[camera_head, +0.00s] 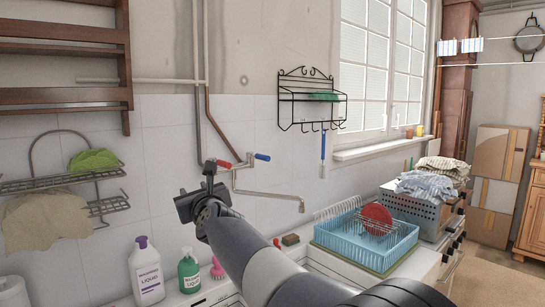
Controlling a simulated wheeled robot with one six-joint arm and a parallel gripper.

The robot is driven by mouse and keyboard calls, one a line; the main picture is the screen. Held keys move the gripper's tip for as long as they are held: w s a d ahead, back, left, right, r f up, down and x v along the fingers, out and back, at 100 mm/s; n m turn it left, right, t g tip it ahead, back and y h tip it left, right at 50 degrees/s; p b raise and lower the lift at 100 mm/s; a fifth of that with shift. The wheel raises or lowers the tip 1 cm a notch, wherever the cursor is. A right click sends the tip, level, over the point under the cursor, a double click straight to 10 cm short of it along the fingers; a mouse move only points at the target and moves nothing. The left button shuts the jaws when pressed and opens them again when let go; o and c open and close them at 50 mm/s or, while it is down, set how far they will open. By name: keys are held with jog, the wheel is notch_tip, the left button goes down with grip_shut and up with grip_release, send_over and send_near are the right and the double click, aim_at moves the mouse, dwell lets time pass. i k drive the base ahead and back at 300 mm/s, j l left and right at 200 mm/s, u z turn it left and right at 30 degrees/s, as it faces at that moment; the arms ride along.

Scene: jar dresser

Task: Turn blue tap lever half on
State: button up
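The wall tap (250,180) has a bent spout that reaches right and down. Its blue lever (262,157) sticks out to the right at the top, nearly level and tilted slightly down. Its red lever (220,163) points left. My gripper (208,180) is in front of the wall, left of and below the blue lever, close to the red lever in the picture. A gap shows between it and the blue lever. Its body hides most of its fingers, so its opening cannot be told. I see nothing held in it.
A blue dish rack (365,252) holds a red plate (376,216) at the right. A white bottle (146,272) and a green soap bottle (188,270) stand below left. A black wire shelf (312,108) hangs above right. Pipes (207,110) run up the wall behind my gripper.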

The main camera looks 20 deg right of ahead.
aim_at(250, 154)
jog(key=i+l+u, duration=0.1)
jog(key=l, duration=0.35)
jog(key=i+l, duration=0.2)
jog(key=l, duration=0.3)
jog(key=i+l+u, duration=0.15)
jog(key=l, duration=0.3)
jog(key=i+l+u, duration=0.1)
jog(key=l, duration=0.4)
jog(key=i+l+u, duration=0.1)
jog(key=l, duration=0.4)
